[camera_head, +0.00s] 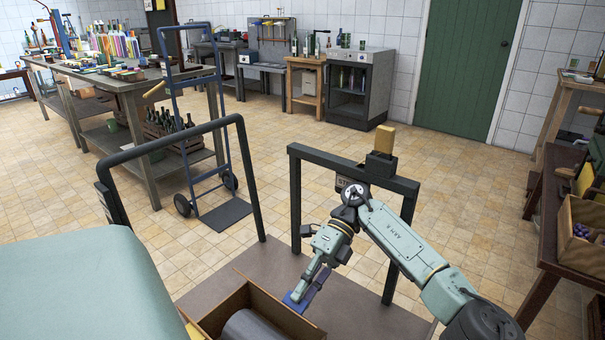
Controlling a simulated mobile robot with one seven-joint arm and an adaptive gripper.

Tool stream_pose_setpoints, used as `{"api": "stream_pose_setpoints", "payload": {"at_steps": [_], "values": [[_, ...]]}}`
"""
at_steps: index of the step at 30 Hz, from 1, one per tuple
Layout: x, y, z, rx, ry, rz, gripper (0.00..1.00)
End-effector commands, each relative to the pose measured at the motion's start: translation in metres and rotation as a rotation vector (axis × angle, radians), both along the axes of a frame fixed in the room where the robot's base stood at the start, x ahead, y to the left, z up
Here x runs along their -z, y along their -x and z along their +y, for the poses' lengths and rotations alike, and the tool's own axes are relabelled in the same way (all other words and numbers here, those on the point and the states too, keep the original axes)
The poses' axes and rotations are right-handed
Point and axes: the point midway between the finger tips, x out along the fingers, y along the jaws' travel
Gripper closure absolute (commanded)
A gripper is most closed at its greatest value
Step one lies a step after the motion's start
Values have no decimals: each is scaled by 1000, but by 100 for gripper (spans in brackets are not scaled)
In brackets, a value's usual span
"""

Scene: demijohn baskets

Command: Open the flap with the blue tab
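A brown open-topped box (222,314) is at the bottom centre, partly cut off by the picture's lower edge. A dark grey rounded object (256,328) lies inside it. A blue piece (295,302), which looks like the blue tab, shows at the box's far right edge. My gripper (303,290) points down at this edge, and its tip meets or overlaps the blue piece. I cannot tell whether its fingers are open or closed on it. The flap's outline is not clear from here.
A dark frame (296,200) stands behind my arm, and a dark rail (180,139) rises at left. A pale green rounded surface (80,290) fills the lower left. A blue hand truck (225,212) and a workbench (150,175) stand beyond. Tiled floor is clear behind.

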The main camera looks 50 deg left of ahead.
Motion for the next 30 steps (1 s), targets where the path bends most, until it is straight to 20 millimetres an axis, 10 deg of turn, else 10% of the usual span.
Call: {"api": "stream_pose_setpoints", "payload": {"at_steps": [30], "values": [[-4,13,-4,-2,-37,-155,74]]}}
